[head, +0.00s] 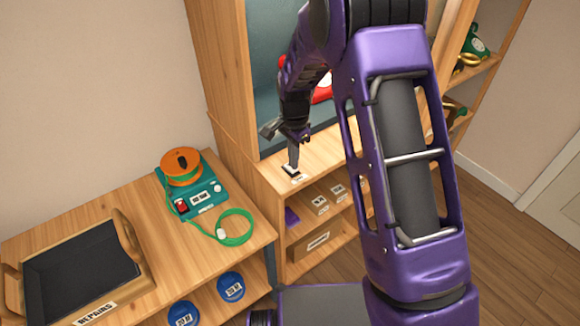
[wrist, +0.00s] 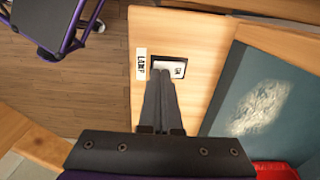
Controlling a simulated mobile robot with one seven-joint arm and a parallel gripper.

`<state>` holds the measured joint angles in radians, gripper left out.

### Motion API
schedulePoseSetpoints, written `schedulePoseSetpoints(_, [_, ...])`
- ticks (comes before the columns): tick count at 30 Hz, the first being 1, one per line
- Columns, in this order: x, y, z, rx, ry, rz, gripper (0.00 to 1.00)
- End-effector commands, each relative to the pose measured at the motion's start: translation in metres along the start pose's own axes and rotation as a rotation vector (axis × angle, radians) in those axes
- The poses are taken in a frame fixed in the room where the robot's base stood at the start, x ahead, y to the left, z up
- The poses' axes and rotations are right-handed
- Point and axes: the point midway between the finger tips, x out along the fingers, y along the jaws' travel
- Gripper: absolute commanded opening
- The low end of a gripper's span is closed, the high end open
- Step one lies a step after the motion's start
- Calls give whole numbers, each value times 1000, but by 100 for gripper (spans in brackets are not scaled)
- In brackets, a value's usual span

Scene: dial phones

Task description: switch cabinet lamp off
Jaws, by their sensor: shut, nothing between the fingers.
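The lamp switch (wrist: 172,67) is a white rocker in a dark frame, set in the wooden cabinet ledge. A white label reading LAMP (wrist: 141,65) lies beside it. In the head view the switch (head: 291,171) sits near the left front corner of the ledge. My gripper (wrist: 163,84) is shut and empty, its fingertips at the near edge of the switch and covering part of it. In the head view my gripper (head: 293,165) points down at the switch. Whether it touches the rocker, and which way the rocker is tipped, I cannot tell.
A teal device with an orange reel (head: 182,166) and green cord stands on the left bench, beside a black-lined REPAIRS tray (head: 80,270). A dark glass panel (wrist: 262,95) rises behind the ledge, with a red object (wrist: 275,170) near it.

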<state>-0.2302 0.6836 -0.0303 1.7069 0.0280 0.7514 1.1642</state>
Motion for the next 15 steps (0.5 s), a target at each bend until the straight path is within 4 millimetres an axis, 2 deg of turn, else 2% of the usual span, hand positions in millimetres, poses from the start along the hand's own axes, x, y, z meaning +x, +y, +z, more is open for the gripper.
schedulePoseSetpoints(15, [9, 0, 0, 0, 0, 0, 0])
